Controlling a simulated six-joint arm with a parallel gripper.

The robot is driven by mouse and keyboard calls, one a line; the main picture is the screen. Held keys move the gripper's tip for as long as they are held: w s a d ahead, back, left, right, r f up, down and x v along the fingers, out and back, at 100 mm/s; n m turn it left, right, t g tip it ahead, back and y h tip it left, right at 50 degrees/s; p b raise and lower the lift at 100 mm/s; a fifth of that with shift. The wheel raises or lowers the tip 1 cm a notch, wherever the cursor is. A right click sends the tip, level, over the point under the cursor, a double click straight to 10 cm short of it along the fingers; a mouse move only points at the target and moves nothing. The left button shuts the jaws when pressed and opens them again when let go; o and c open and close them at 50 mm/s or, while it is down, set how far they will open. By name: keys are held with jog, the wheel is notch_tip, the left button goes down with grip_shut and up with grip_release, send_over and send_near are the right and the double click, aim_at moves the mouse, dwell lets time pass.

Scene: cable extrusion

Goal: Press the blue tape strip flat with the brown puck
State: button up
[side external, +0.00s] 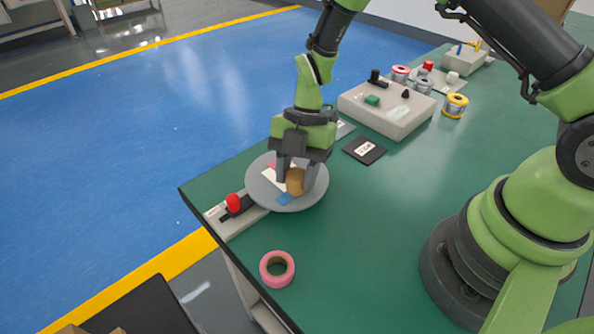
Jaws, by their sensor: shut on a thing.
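The brown puck (295,181) is held in my gripper (288,178), which points down over a round grey disc (312,200). My gripper is shut on the puck. The blue tape strip (285,198) lies on the disc just in front of the puck, toward the near rim. The puck is right beside the strip's upper end in the picture; I cannot tell whether it touches the strip. A white patch and a pink strip (273,166) also show on the disc, partly hidden by my gripper.
A pink tape roll (277,268) lies on the green table (365,240) near its front edge. A red-knobbed lever (233,203) stands left of the disc. A black card (364,150), a control box (388,108) and several spools (455,105) are behind. The table right of the disc is clear.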

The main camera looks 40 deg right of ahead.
dwell(0.5)
jog(key=shift+r, duration=3.5)
